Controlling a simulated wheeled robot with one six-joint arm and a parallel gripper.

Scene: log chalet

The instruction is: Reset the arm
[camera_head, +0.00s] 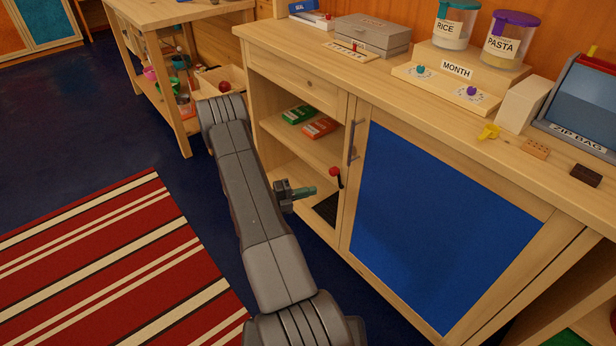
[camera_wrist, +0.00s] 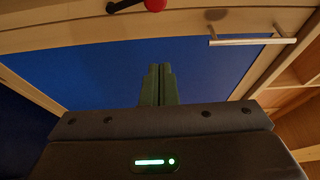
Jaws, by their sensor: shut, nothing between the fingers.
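My arm (camera_head: 250,205) reaches forward in the head view, its links running beside the wooden counter unit. My gripper (camera_head: 306,191) is at the right of the arm, in front of the open lower part of the unit. In the wrist view my gripper (camera_wrist: 158,72) shows its two dark green fingers pressed together, with nothing between them. The blue cabinet door (camera_wrist: 215,75) lies beyond the fingertips in that view.
The wooden counter (camera_head: 330,70) carries jars, boxes and small items. The blue door (camera_head: 440,220) has a vertical handle (camera_head: 352,142). A red-knobbed lever (camera_head: 335,172) is close to my gripper. Green and orange boxes lie on the shelf (camera_head: 325,150). Floor and striped rug (camera_head: 110,270) at left are clear.

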